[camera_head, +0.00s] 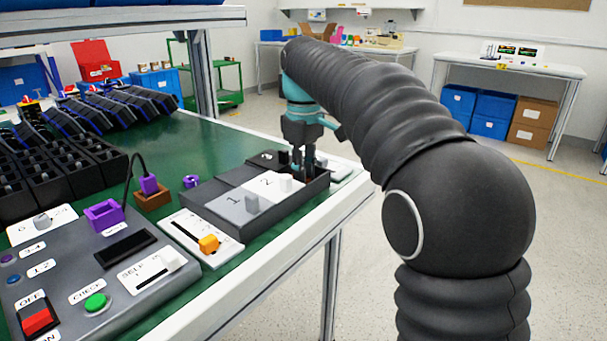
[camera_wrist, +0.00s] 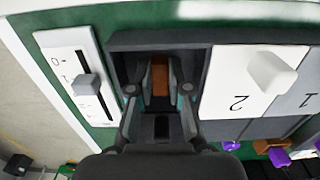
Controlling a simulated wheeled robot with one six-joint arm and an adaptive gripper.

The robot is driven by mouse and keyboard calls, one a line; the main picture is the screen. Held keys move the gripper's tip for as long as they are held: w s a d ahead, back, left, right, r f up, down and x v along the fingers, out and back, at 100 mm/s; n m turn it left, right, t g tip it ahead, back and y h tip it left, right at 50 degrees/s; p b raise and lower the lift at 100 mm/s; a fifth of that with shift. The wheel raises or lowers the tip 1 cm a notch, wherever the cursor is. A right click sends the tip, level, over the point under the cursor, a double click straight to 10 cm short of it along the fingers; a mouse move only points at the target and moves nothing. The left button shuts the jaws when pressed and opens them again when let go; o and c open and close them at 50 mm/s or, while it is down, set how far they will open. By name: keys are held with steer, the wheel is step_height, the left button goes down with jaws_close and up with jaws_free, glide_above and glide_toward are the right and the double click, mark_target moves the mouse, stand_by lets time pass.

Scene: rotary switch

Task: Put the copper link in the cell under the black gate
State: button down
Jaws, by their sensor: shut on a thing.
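My gripper (camera_head: 303,168) points down at the far right end of the dark cell box (camera_head: 285,212). In the wrist view my gripper (camera_wrist: 161,92) is shut on the copper link (camera_wrist: 160,76), an orange-brown piece between the two fingers. The fingers and link are within the outline of the open end cell, beside the white gate marked 2 (camera_wrist: 240,82). I cannot tell whether the link touches the cell floor. In the head view the link is not clearly visible. A dark piece with a white mark (camera_head: 266,158) lies behind the box; I cannot tell whether it is the black gate.
A grey gate marked 1 (camera_head: 236,205) covers the near cell. A white slider panel with a grey knob (camera_wrist: 88,84) stands close beside the open cell. A panel with an orange knob (camera_head: 208,243) and a grey control console (camera_head: 70,265) are nearer.

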steer(key=shift+f, duration=0.1)
steer(key=c, duration=1.1)
jaws_free()
step_height(320, 180, up, 12)
steer(key=p, duration=0.2)
